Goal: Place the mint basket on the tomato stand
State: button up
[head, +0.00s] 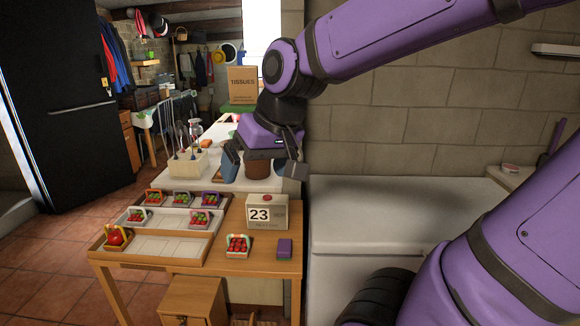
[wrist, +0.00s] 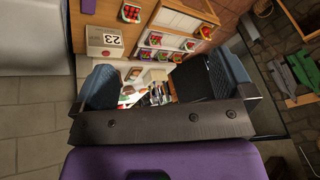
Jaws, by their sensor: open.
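The tomato stand (head: 165,247) is a low, stepped wooden rack with pale slots on the wooden table. Several small baskets of tomatoes sit in its slots, and the front row is mostly bare. A small pale basket of red tomatoes (head: 237,245) stands apart on the table, right of the stand. Its tint is too small to confirm as mint. It also shows in the wrist view (wrist: 131,13). My gripper (head: 262,163) is open and empty, high above and behind the table, away from the baskets. In the wrist view its blue fingers (wrist: 165,80) are wide apart.
A calendar block (head: 267,212) showing 23 stands behind the lone basket, and a purple block (head: 285,248) lies right of it. Bare table lies around the lone basket.

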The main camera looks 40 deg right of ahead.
jog(key=s+r+n+h, duration=0.1)
jog(key=s+r, duration=0.1)
jog(key=s, duration=0.6)
jog(key=shift+d+r+n+t+h, duration=0.15)
jog(key=shift+r+n+t+h, duration=0.05)
jog(key=shift+n+t+h, duration=0.1)
dwell(0.7)
